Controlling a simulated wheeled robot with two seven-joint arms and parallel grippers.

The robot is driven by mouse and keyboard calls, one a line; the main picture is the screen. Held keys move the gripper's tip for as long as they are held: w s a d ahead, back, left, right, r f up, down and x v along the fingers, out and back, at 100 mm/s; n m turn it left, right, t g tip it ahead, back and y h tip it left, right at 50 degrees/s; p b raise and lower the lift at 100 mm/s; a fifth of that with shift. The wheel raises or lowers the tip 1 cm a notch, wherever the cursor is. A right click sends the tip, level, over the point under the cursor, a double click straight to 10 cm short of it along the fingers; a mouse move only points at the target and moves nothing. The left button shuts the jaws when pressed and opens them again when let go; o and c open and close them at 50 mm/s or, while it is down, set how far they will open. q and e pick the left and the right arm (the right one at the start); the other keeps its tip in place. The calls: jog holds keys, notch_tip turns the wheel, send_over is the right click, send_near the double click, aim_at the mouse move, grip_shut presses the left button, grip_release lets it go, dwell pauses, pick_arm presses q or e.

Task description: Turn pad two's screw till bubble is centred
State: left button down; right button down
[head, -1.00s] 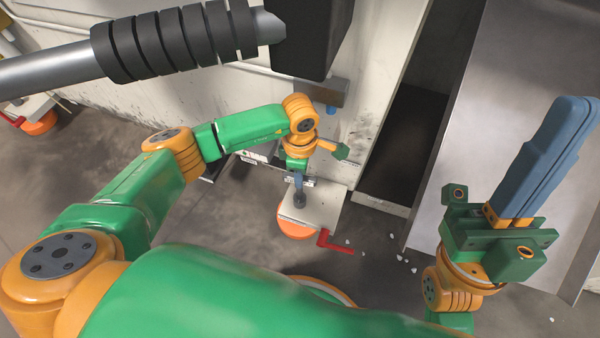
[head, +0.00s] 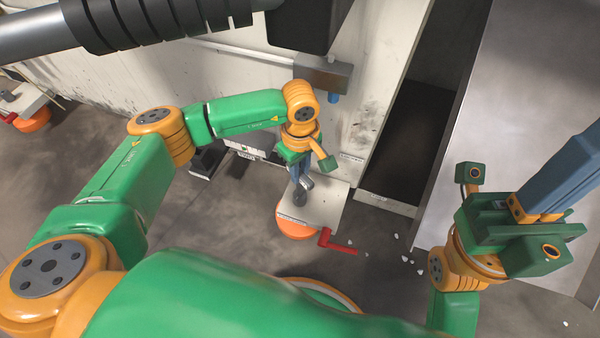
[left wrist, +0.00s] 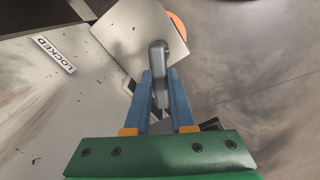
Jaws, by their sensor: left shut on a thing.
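My left gripper (head: 299,190) points down over a pale foot plate (head: 322,207) with an orange round pad (head: 297,229) under it. In the left wrist view its two blue fingers (left wrist: 160,78) are shut on a dark grey rounded piece (left wrist: 158,52), seemingly the screw's head or handle. The pale plate (left wrist: 128,38) and an edge of the orange pad (left wrist: 178,24) show behind it. I cannot make out a bubble. My right gripper (head: 562,182) is raised at the right, away from the plate; its blue fingers run out of the picture, and their gap cannot be judged.
A red lever (head: 336,243) sticks out near the plate, with several white crumbs on the floor beside it. A pale machine wall stands behind; a LOCKED label (left wrist: 54,53) shows. Another orange pad (head: 33,118) is at far left. A grey metal panel (head: 500,90) rises at right.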

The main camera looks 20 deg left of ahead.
pick_arm(q)
jog(key=shift+r+n, duration=0.2)
jog(key=shift+n, duration=0.2)
jog(key=shift+r, duration=0.15)
jog(key=shift+r+p, duration=1.1)
jog(key=shift+r, duration=0.3)
notch_tip(320, 180, up, 5)
jog(key=p, duration=0.4)
jog(key=shift+s, duration=0.1)
